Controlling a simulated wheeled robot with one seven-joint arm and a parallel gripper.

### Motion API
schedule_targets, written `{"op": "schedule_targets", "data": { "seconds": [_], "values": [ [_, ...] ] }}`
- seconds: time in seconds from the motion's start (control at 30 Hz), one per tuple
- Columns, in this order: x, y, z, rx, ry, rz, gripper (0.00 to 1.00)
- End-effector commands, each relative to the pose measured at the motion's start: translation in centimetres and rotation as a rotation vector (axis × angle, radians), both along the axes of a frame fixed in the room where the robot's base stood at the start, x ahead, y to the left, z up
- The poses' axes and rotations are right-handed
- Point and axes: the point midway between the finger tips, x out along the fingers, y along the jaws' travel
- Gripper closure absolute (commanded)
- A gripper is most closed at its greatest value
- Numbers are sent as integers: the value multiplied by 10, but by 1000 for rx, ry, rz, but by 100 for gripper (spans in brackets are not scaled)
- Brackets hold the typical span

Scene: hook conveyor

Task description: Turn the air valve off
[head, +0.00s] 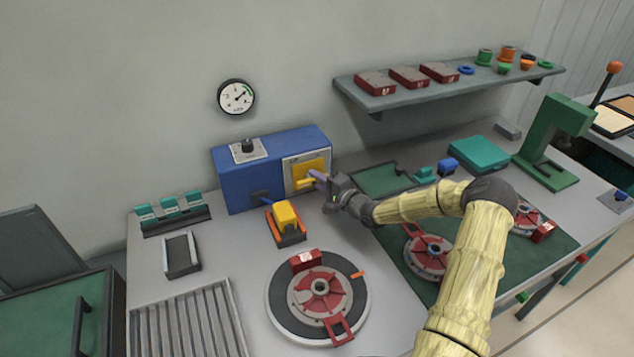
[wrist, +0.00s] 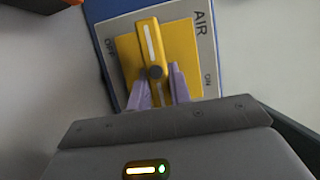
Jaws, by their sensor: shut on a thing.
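The air valve has a yellow square plate (head: 317,167) on a light panel at the right end of the blue box. In the wrist view its yellow handle (wrist: 150,42), with a white stripe, crosses the plate (wrist: 185,45) from top to bottom. The AIR label is at upper right, OFF on the left, ON at lower right; the handle lies along neither label's side. My gripper (head: 321,177) reaches the valve from the right. In the wrist view its purple fingers (wrist: 160,88) are shut on the handle's lower part, one on each side. The fingers hide part of the plate.
The blue box (head: 240,183) also carries a black knob (head: 247,146). A yellow block (head: 285,214) stands in a holder in front of it. A gauge (head: 236,97) hangs above. A round turntable (head: 277,308) is nearer. A shelf (head: 385,103) is at upper right.

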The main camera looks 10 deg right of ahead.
Motion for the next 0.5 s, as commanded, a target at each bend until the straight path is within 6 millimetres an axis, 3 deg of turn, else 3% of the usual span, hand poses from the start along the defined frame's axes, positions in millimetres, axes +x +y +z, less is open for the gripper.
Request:
{"op": "schedule_targets", "data": {
  "seconds": [0.37,0.4,0.5],
  "values": [
    [0,-1,0,11,2,-4,100],
    [0,-1,0,10,3,-4,76],
    [0,-1,0,9,3,-3,58]
  ]
}}
